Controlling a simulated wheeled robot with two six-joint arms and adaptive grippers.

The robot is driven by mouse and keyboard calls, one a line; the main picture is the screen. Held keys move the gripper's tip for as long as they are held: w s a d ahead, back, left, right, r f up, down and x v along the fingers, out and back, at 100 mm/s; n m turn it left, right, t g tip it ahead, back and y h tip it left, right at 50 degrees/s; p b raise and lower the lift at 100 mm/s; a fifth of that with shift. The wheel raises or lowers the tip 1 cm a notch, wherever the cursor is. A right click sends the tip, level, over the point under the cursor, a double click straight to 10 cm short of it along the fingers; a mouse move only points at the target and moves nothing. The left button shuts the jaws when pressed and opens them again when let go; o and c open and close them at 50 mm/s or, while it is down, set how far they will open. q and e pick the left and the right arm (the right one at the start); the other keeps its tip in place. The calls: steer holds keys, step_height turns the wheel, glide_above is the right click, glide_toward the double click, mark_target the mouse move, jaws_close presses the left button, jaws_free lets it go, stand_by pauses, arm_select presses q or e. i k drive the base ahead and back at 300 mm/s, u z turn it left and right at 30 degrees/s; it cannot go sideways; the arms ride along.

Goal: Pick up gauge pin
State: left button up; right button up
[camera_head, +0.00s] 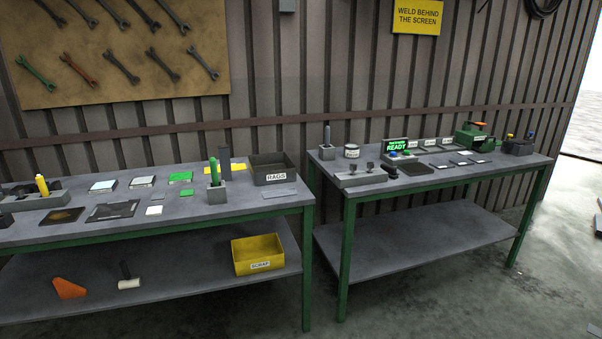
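No label marks a gauge pin, and I cannot tell for sure which upright part it is. A grey pin-like part (327,135) stands upright in a small grey block (327,153) at the back left of the right bench. A green upright part (213,170) stands in a grey block (216,195) on the left bench. A yellow upright part (42,185) stands in a long grey holder (28,202) at the far left. Neither of my grippers is in view.
The left bench (250,205) carries flat plates and a dark RAGS bin (273,167); a yellow SCRAP bin (258,255) sits on its lower shelf. The right bench (440,182) carries a grey fixture (360,179), a READY display (396,146) and a green machine (474,137). A gap separates the benches.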

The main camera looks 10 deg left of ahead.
mark_target(352, 167)
steer(key=u, duration=0.55)
steer(key=i, duration=0.95)
steer(key=u, duration=0.4)
steer(key=i, duration=1.15)
steer(key=z, duration=0.3)
